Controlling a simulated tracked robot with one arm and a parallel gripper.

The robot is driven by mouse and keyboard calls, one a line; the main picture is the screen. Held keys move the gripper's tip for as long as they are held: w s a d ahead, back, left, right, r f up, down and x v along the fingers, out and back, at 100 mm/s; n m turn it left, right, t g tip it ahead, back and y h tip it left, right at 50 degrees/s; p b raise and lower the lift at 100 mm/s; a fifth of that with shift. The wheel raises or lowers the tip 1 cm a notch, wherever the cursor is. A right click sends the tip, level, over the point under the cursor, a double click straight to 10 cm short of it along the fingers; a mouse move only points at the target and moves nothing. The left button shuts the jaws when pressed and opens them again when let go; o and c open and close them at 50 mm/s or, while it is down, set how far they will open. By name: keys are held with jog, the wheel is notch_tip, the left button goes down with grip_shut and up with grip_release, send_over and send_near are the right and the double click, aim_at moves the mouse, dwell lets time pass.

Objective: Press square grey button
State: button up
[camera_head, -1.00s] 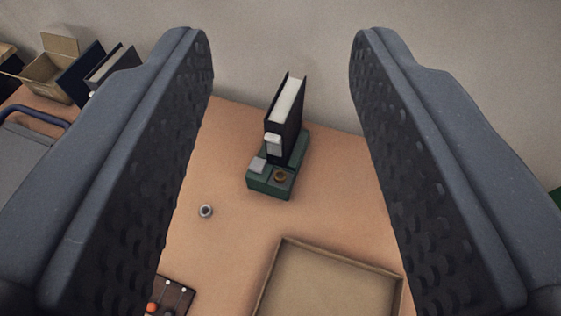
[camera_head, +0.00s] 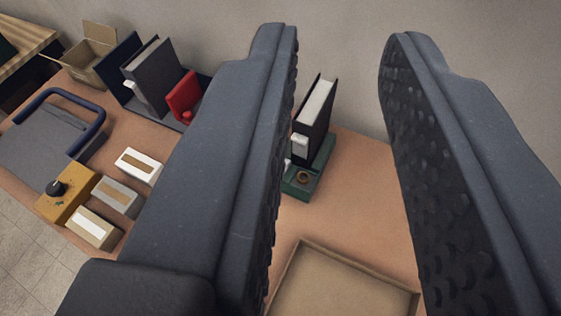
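A dark green base (camera_head: 297,194) sits on the table beyond my gripper, in the gap between the fingers. It bears a black-and-white book-like block (camera_head: 314,117), a small white block and a round brass-coloured knob (camera_head: 303,177). A sliver of the square grey button (camera_head: 288,163) shows at the base's left side, mostly hidden by my left finger. My gripper (camera_head: 339,38) is open and empty, its two dark grey textured fingers apart. I see no contact with the base.
A shallow tan tray (camera_head: 285,271) lies in front of the base. At left are a cardboard box (camera_head: 88,55), dark folders with a red item (camera_head: 184,97), a grey case with a blue handle (camera_head: 50,140), a yellow box (camera_head: 68,190) and small blocks. A wall stands behind.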

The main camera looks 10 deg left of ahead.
jog(key=shift+w+f, duration=0.2)
jog(key=shift+f, duration=0.05)
grip_shut()
jog(key=w+a+f+m+g+h+b, duration=0.1)
jog(key=w+f, duration=0.5)
jog(key=f, duration=0.7)
jog(key=w+a+f+m+g+h+b, duration=0.1)
jog(key=w+f, duration=0.6)
jog(key=f, duration=0.7)
jog(key=w+a+f+m+g+h+b, duration=0.1)
jog(key=w+a+f+g, duration=0.4)
jog(key=f, duration=0.8)
jog(key=shift+w+a+f+m+b, duration=0.25)
jog(key=shift+w+a+m+b, duration=0.25)
jog(key=shift+w+a+b, duration=0.5)
jog(key=shift+d, duration=0.15)
